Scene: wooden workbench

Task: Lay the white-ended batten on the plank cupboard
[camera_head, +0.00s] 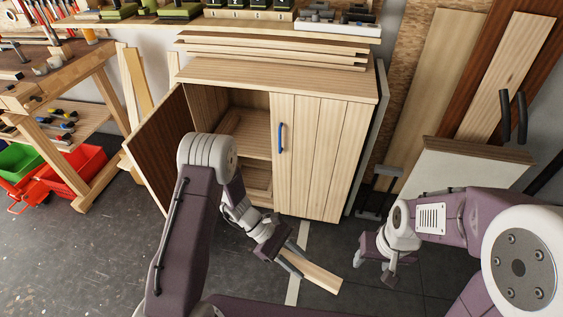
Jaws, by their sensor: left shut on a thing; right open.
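The plank cupboard (322,160) stands in the middle against the wall. Its left door (160,150) is swung open and its right door, with a blue handle, is closed. Several planks (270,48) lie stacked on the back of its top. My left gripper (291,264) is low in front of the cupboard and shut on a pale wooden batten (318,279). The batten slants down to the right, above the floor. I cannot make out a white end on it; part is hidden by the gripper. My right gripper (374,270) is open and empty, to the right of the batten.
The front strip of the cupboard top (275,82) is clear. A workbench (70,90) with tools stands at the left, with red and green bins (75,168) below. Tall boards (440,85) lean at the right behind a white cabinet (450,170).

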